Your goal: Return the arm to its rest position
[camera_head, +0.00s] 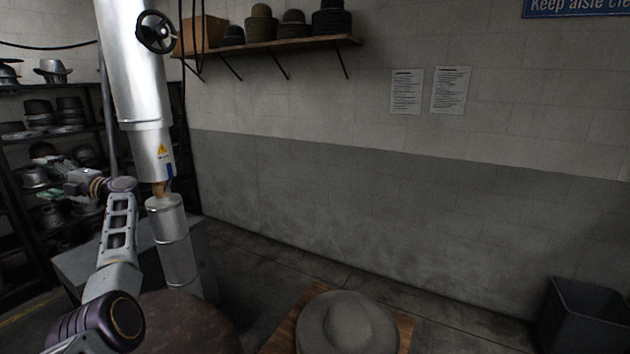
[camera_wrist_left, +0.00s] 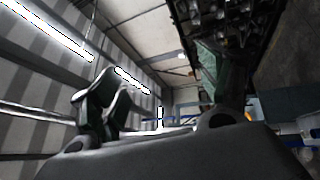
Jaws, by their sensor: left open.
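My left arm (camera_head: 119,235) rises from the lower left and bends at the wrist toward the left. My left gripper (camera_head: 50,168) is at its far end, small and hard to make out against the shelves of hats. In the left wrist view my left gripper (camera_wrist_left: 165,105) has its dark fingers apart, with no object seen between them. That view looks up toward the ceiling lights, at a tilt. A tall silver press column (camera_head: 140,75) stands just right of the arm, above a metal cylinder (camera_head: 172,245). My right gripper is out of view.
A dark rack (camera_head: 80,110) with hats and metal forms stands behind the gripper. A grey felt hat (camera_head: 347,325) sits on a wooden board (camera_head: 405,325) at the bottom. A dark bin (camera_head: 585,315) is at lower right. The floor before the wall looks clear.

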